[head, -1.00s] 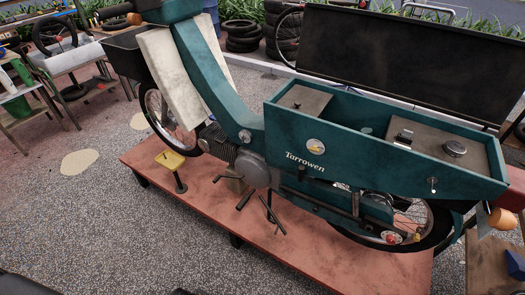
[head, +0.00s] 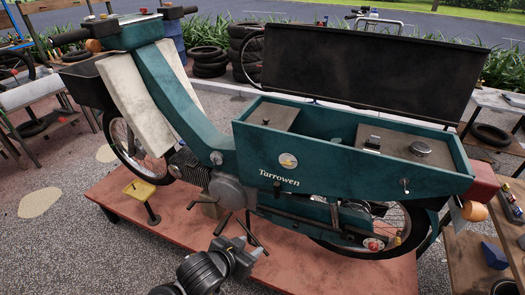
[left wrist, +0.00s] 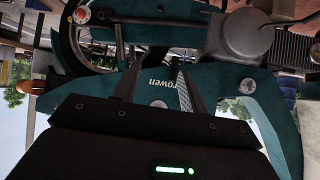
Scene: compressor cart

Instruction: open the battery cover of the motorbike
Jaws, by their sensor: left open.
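The teal motorbike (head: 300,165) stands on a low red platform, its long black seat (head: 370,70) raised on its hinge. Its open body box has a brown panel with a small dark knob (head: 275,115) at left. At right is another brown panel (head: 385,141) with a dark latch (head: 373,143) and a round cap (head: 420,149). Neither is labelled, so I cannot tell which is the battery cover. My left gripper (head: 250,250) is low in front of the bike's side, apart from the panels. In the left wrist view its fingers (left wrist: 157,82) are open and empty before the lettered teal side.
The red platform (head: 300,265) spreads below the bike. A yellow pedal-like piece (head: 139,190) stands at its left. A wooden bench (head: 470,260) with a blue block (head: 494,255) is at right. Stacked tyres (head: 209,58) stand behind. The space above the box is clear below the raised seat.

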